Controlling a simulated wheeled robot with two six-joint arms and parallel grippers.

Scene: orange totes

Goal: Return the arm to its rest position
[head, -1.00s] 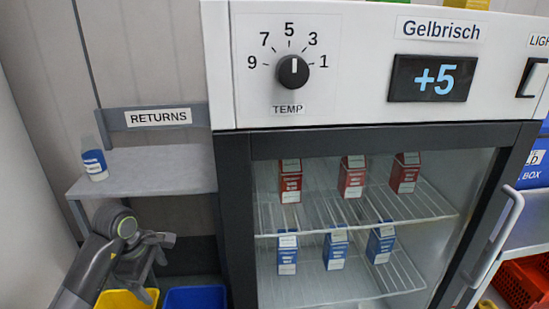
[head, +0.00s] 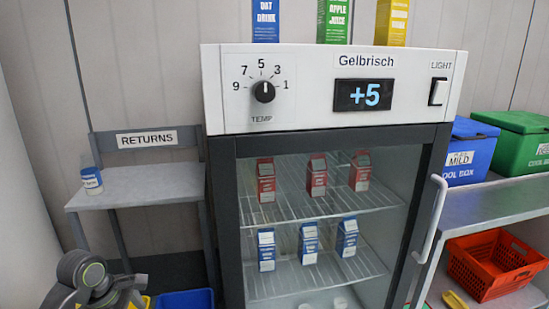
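My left arm reaches in at the lower left corner, and its gripper (head: 128,289) is low in front of the returns shelf, clear of it. I cannot make out whether its fingers are open or shut. My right gripper is not in view. A white and blue container (head: 91,181) stands upright on the left end of the grey returns shelf (head: 150,186). The fridge (head: 222,90) has its glass door closed, and its display reads +5. The temperature knob (head: 263,92) points up, toward 5.
Inside the fridge, red cartons (head: 317,175) stand above blue cartons (head: 309,243). Blue (head: 185,299) and yellow bins sit below the returns shelf. At right, blue (head: 467,150) and green (head: 518,142) cool boxes stand on a shelf above a red basket (head: 492,262).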

